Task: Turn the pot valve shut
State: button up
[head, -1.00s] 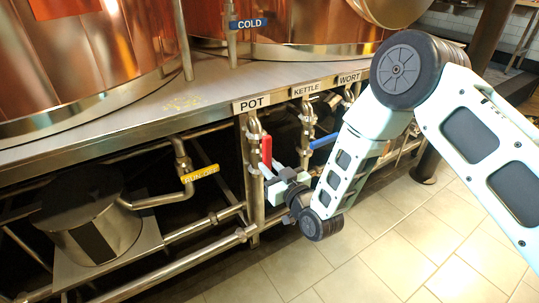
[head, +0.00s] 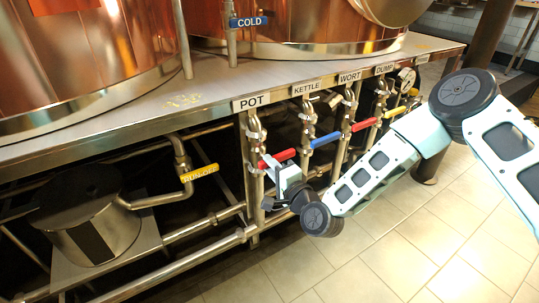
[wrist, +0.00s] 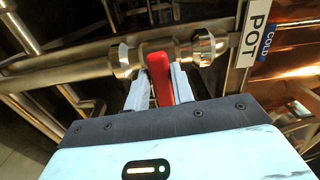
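The pot valve's red lever (head: 283,155) is on the upright pipe under the POT label (head: 252,102). It lies crosswise to that pipe, pointing right. My gripper (head: 276,168) is at this lever, just below it in the head view. In the wrist view the red lever (wrist: 161,80) runs between my two pale fingers (wrist: 159,88), across the steel pipe (wrist: 80,70). The fingers look closed against its sides; their inner faces are partly hidden.
The kettle valve's blue lever (head: 326,139), the wort valve's red lever (head: 364,125) and a yellow lever (head: 395,112) line up to the right. A yellow run-off lever (head: 200,172) is at left. The steel ledge (head: 150,117) overhangs the valves. Tiled floor (head: 370,265) in front is clear.

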jog(key=shift+o, duration=0.8)
jog(key=shift+a, duration=0.1)
jog(key=shift+s, duration=0.1)
jog(key=p+v, duration=0.1)
jog(key=v, duration=0.5)
